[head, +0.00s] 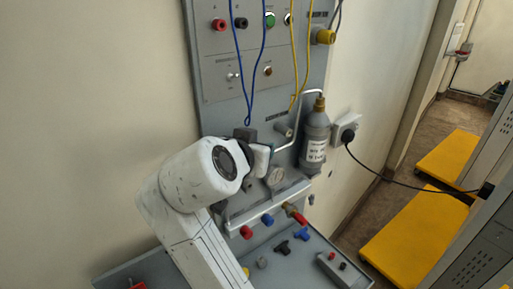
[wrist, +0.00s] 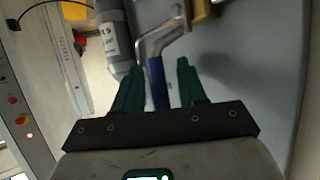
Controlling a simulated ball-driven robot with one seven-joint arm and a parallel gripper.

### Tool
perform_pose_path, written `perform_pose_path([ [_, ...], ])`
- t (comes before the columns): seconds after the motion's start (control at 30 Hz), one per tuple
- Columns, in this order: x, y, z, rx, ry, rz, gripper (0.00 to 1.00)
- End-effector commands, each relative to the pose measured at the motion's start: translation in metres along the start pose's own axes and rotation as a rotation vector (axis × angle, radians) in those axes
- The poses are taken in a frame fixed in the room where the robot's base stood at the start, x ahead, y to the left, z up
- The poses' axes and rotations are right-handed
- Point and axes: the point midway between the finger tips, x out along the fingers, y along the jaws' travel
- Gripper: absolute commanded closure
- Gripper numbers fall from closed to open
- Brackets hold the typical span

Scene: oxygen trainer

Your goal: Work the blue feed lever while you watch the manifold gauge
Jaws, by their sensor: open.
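The blue feed lever (wrist: 157,84) shows in the wrist view as a blue handle below a bent silver metal piece. My gripper (wrist: 158,70) is open, with one green finger on each side of the blue handle. The fingers look apart from the handle, with a gap on both sides. In the head view my white arm covers the lever and most of the gripper.
A grey labelled bottle (head: 315,142) stands right of my wrist and close by the left finger in the wrist view (wrist: 114,42). Blue and yellow cables (head: 300,80) hang down the grey panel (head: 225,85). A red-handled valve (head: 295,213) and several knobs sit below.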

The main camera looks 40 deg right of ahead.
Motion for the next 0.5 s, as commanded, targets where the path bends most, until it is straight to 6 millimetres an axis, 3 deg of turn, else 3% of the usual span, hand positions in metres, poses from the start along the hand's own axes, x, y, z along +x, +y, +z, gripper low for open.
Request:
perform_pose_path([
  [0.27, -0.012, -0.001, 0.001, 0.001, 0.002, -0.003, 0.59],
  [0.5, -0.056, -0.001, 0.002, 0.002, 0.001, -0.005, 0.59],
])
